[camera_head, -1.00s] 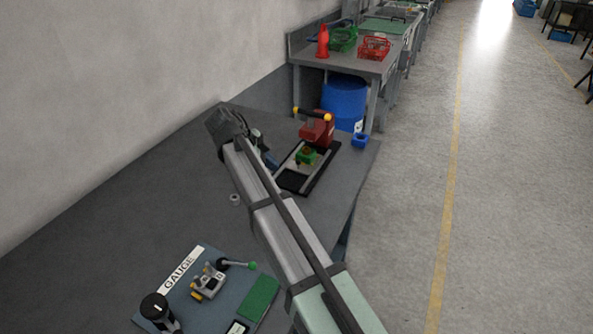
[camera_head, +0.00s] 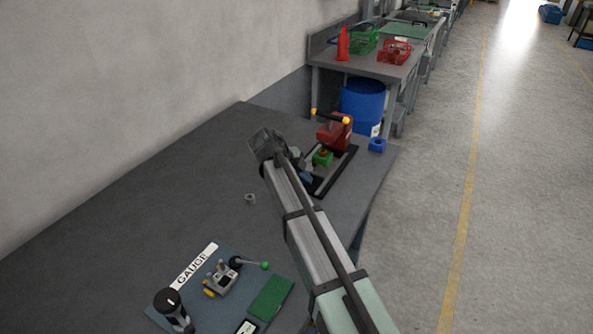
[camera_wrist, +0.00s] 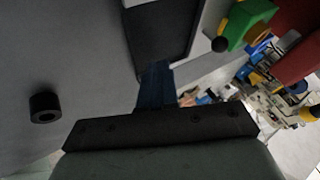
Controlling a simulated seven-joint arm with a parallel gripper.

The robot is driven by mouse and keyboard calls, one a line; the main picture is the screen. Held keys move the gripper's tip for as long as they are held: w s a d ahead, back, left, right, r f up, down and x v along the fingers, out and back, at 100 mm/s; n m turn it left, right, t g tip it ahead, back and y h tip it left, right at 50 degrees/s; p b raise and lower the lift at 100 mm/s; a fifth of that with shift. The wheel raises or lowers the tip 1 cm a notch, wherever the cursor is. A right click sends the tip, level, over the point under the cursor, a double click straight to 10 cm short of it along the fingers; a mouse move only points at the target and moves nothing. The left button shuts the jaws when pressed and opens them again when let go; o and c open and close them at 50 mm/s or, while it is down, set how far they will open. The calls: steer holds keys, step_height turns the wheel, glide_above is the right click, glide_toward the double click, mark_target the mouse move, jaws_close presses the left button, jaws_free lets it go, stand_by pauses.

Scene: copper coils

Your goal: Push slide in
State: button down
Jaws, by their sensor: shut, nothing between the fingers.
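A green slide block (camera_head: 322,158) with a yellow part on top sits on a dark framed base (camera_head: 340,172) in front of a red press (camera_head: 335,134) with a yellow-ended handle. In the wrist view the green block (camera_wrist: 250,22) is at the upper right, with a black knob on its near side. The dark base (camera_wrist: 165,35) is at top centre. My gripper (camera_wrist: 155,75) is shut and empty, its blue fingers overlapping the near end of the base in the picture. A gap separates the fingers from the green block. In the head view my arm partly hides the base and fingers.
A grey ring (camera_head: 250,198) lies left of my arm. A gauge board (camera_head: 208,290) with a green-knobbed lever is at the front. A small blue block (camera_head: 377,145) sits near the table's right edge. The table's left side is clear.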

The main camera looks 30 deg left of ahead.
mark_target(324, 170)
steer(key=w, duration=0.3)
steer(key=shift+w+d+f, duration=0.1)
steer(key=shift+d+f, duration=0.05)
steer(key=shift+f, duration=0.25)
steer(key=shift+w, duration=0.65)
steer(key=shift+d, duration=0.1)
steer(key=w, duration=0.4)
steer(key=shift+w, duration=0.25)
steer(key=shift+s, duration=0.1)
steer(key=s, duration=0.4)
steer(key=shift+s, duration=0.3)
steer(key=v, duration=0.9)
steer(key=shift+a+r, duration=0.2)
steer(key=shift+r, duration=0.2)
